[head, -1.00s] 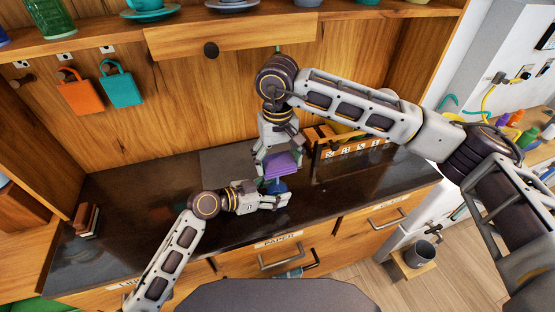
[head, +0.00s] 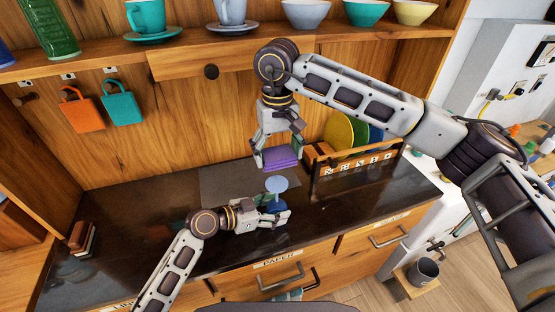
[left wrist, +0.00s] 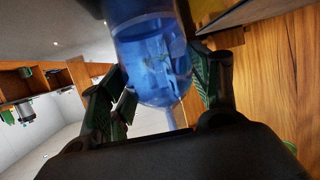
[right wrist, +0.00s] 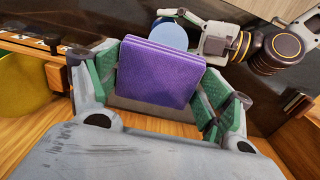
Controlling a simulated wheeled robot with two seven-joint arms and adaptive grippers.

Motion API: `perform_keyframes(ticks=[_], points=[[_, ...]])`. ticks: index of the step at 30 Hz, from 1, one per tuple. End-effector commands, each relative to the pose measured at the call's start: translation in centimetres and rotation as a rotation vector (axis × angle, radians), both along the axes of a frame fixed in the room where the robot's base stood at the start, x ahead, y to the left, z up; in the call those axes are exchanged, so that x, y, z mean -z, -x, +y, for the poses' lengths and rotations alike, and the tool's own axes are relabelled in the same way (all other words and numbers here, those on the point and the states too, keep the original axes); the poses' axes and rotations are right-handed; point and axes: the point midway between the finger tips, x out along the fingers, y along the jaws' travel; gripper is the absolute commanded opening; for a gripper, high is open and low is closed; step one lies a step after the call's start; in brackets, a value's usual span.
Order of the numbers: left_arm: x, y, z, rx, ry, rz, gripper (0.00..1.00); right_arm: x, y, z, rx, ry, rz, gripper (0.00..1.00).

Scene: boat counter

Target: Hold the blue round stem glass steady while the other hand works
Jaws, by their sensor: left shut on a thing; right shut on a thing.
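The blue round stem glass (head: 276,185) stands over the dark counter, its pale flat disc uppermost and a darker blue part below, so it looks upside down. My left gripper (head: 276,217) is shut on it from the left, low on the glass. In the left wrist view the clear blue bowl (left wrist: 150,60) shows between the fingers, narrowing to a stem. My right gripper (head: 280,150) is shut on a purple folded cloth or sponge (right wrist: 160,72), held just above and apart from the glass's disc. The disc also shows in the right wrist view (right wrist: 170,36).
A wooden rack (head: 322,157) with yellow, green and blue plates stands to the right on the counter. A grey mat (head: 225,183) lies behind the glass. The counter's left side is mostly clear.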

Motion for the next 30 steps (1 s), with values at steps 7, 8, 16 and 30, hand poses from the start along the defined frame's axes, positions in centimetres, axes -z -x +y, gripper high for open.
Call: perform_keyframes(ticks=[7,8,16,30], points=[[0.0,0.0,0.0,0.000,0.001,0.000,0.33,-1.7,0.0,0.0,0.000,0.000,0.001,0.57],[0.0,0.0,0.0,0.000,0.001,0.000,0.33,-1.8,0.0,0.0,0.000,0.000,0.001,0.57],[0.0,0.0,0.0,0.000,0.001,0.000,0.33,-1.9,0.0,0.0,0.000,0.000,0.001,0.57],[0.0,0.0,0.0,0.000,0.000,0.000,0.87,-1.9,0.0,0.0,-0.001,0.000,0.001,0.57]])
